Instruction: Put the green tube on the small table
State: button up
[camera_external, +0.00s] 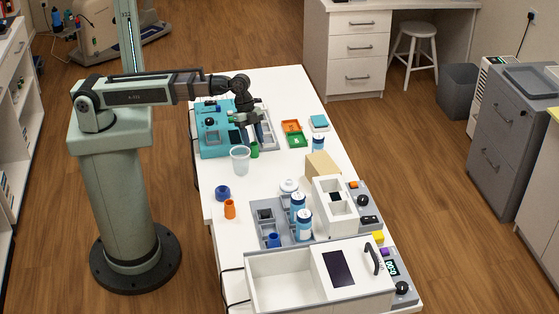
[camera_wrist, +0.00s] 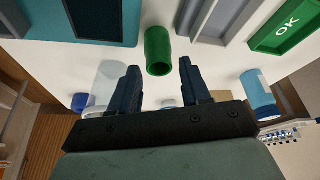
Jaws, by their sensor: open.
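The green tube (camera_wrist: 158,52) is a short open cylinder. In the wrist view it shows just beyond my fingertips, in line with the gap between them. In the external view the tube (camera_external: 254,151) stands on the white table (camera_external: 292,92), beside the teal machine and the clear cup. My gripper (camera_external: 254,124) is above and slightly behind the tube, tilted down; its fingers (camera_wrist: 159,67) are apart with nothing held between them. I cannot tell a separate small table from the long white table.
The clear cup (camera_external: 240,160) stands close to the tube. The teal machine (camera_external: 215,148) is at its left. Orange and green trays (camera_external: 292,139) lie to the right.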

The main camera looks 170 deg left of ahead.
aim_at(256, 153)
jog(key=shift+x, duration=2.15)
jog(key=shift+s, duration=0.1)
jog(key=c, duration=0.8)
jog(key=shift+d+r, duration=0.1)
jog(key=shift+r, duration=4.85)
